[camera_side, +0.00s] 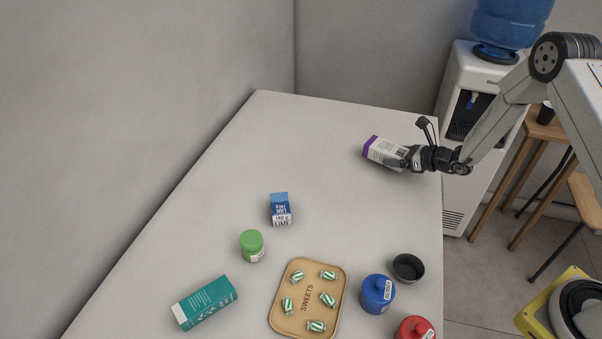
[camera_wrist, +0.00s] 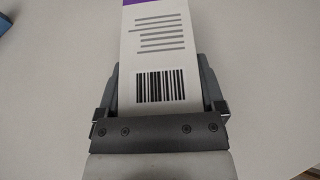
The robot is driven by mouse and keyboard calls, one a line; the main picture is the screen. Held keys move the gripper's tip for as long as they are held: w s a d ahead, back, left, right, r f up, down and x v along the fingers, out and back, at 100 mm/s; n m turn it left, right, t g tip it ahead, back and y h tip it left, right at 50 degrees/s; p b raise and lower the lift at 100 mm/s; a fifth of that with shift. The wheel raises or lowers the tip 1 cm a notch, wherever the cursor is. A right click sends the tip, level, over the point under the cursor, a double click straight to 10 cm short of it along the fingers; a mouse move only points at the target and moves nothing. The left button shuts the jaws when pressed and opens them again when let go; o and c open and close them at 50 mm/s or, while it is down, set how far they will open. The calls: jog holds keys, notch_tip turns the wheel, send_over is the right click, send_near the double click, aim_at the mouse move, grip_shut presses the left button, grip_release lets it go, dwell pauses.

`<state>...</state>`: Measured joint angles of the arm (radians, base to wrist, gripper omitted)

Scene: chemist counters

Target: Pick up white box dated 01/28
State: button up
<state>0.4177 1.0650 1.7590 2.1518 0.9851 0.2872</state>
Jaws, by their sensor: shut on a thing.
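A white box with a purple end (camera_side: 382,151) is at the far right of the counter in the side view. My gripper (camera_side: 405,158) is shut on it, with the fingers on either side of its near end. In the wrist view the white box (camera_wrist: 158,50) lies between the fingers and shows printed lines, a barcode and a purple band at the top. No date can be read on the visible face. I cannot tell whether the box touches the counter or is held just above it.
On the counter (camera_side: 330,130) are a blue box (camera_side: 280,209), green jar (camera_side: 252,246), teal box (camera_side: 205,303), wooden sweets tray (camera_side: 333,268), blue bottle (camera_side: 377,294), red bottle (camera_side: 415,329) and black cup (camera_side: 408,267). The counter's far part is clear. A water cooler (camera_side: 462,200) stands beyond its right edge.

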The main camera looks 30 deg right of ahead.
jog(key=s+a+r, duration=0.2)
jog(key=s+r, duration=0.9)
jog(key=s, duration=0.3)
jog(key=shift+w+a, duration=0.15)
jog(key=shift+a, duration=0.05)
dwell(0.6)
